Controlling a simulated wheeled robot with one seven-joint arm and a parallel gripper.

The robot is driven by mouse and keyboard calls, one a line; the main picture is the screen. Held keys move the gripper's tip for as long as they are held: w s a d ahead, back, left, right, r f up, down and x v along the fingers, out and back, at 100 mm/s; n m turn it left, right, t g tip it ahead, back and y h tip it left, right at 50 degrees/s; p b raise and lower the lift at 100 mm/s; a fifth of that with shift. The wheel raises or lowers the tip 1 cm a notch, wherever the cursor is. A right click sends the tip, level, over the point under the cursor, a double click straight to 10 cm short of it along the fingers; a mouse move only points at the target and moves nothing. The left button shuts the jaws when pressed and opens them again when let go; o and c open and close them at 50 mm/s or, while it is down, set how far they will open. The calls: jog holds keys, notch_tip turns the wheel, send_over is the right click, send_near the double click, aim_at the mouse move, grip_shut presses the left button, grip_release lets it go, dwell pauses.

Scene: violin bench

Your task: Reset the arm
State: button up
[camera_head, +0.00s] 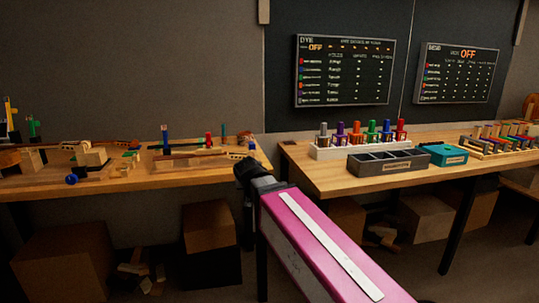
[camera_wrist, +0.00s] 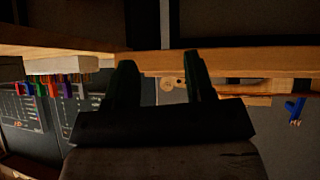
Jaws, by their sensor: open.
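My pink arm reaches forward from the lower right in the head view. My dark gripper (camera_head: 250,170) is at its far end, in front of the gap between the two benches. In the wrist view my gripper (camera_wrist: 158,62) shows two dark fingers spread apart with nothing between them. The wrist picture appears upside down, with bench edges beyond the fingertips. In the head view the fingers themselves are too small and dark to make out.
The left bench (camera_head: 35,187) carries wooden parts and small coloured tools. The right bench (camera_head: 320,180) holds a white rack (camera_head: 350,151) of coloured pieces, a grey divided tray (camera_head: 372,166) and a teal box (camera_head: 443,155). Cardboard boxes (camera_head: 210,225) stand below. Two screens (camera_head: 344,71) hang behind.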

jog(key=s+d+f+g, duration=0.3)
jog(key=s+d+f, duration=0.1)
jog(key=d+f, duration=0.4)
jog(key=s+d+f+m+g, duration=0.1)
jog(key=s+d+f+g, duration=0.2)
jog(key=d+f, duration=0.6)
jog(key=s+d+f+g, duration=0.3)
jog(key=s+d+f, duration=0.1)
jog(key=d+f, duration=0.5)
notch_tip(320, 180, down, 3)
jog(key=shift+s+r+m+g, duration=0.2)
jog(key=shift+s+m+g, duration=0.1)
jog(key=shift+m, duration=0.1)
